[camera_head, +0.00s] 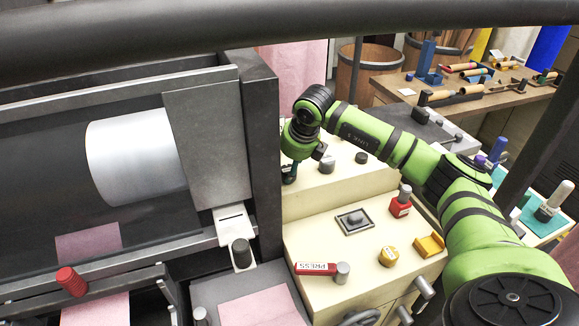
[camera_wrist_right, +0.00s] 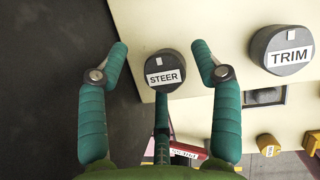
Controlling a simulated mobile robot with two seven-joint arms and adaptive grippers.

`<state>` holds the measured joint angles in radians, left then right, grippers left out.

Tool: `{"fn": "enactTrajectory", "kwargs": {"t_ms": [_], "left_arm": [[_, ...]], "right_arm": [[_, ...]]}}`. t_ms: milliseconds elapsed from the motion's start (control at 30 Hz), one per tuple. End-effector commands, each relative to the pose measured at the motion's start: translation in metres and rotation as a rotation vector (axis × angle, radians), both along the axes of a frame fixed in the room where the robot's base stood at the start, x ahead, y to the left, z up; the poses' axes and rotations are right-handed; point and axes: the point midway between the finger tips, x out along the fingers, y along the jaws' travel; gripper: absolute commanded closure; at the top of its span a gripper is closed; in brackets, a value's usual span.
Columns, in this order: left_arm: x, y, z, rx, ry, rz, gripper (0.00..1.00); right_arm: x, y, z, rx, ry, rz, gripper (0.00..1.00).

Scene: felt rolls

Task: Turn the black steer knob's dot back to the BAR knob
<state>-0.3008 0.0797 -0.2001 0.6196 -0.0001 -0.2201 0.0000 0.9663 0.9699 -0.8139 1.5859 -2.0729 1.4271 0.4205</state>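The black STEER knob (camera_wrist_right: 165,72) shows in the right wrist view. It has a white label and a small light dot at its upper left. My right gripper (camera_wrist_right: 161,58) is open, its two green fingers on either side of the knob with a gap to each. The TRIM knob (camera_wrist_right: 283,50) is to the right in the wrist view. I cannot read a BAR label. My left gripper is not in view.
A red PRESS lever (camera_head: 316,268), a yellow knob (camera_head: 388,256) and a red block (camera_head: 401,205) are on the lower cream surface (camera_head: 330,235). Two dark knobs (camera_head: 327,163) (camera_head: 361,157) are right of my gripper. A dark machine frame (camera_head: 262,150) stands close on the left.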

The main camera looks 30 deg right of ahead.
Motion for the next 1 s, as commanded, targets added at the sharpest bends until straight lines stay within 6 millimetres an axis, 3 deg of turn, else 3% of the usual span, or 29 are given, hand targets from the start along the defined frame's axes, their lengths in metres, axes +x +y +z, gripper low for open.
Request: {"fn": "enactTrajectory", "kwargs": {"t_ms": [233, 367, 800, 1000], "left_arm": [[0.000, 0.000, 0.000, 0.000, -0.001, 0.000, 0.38], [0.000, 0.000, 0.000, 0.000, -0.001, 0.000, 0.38], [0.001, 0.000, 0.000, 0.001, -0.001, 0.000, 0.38], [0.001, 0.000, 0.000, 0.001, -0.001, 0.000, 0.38]], "right_arm": [[-0.003, 0.001, -0.004, 0.001, 0.012, 0.003, 0.35], [-0.006, 0.001, 0.005, 0.001, 0.011, 0.004, 0.35], [-0.037, 0.000, 0.086, 0.000, 0.007, 0.003, 0.35], [-0.045, 0.000, 0.104, 0.000, 0.009, 0.002, 0.35]]}}
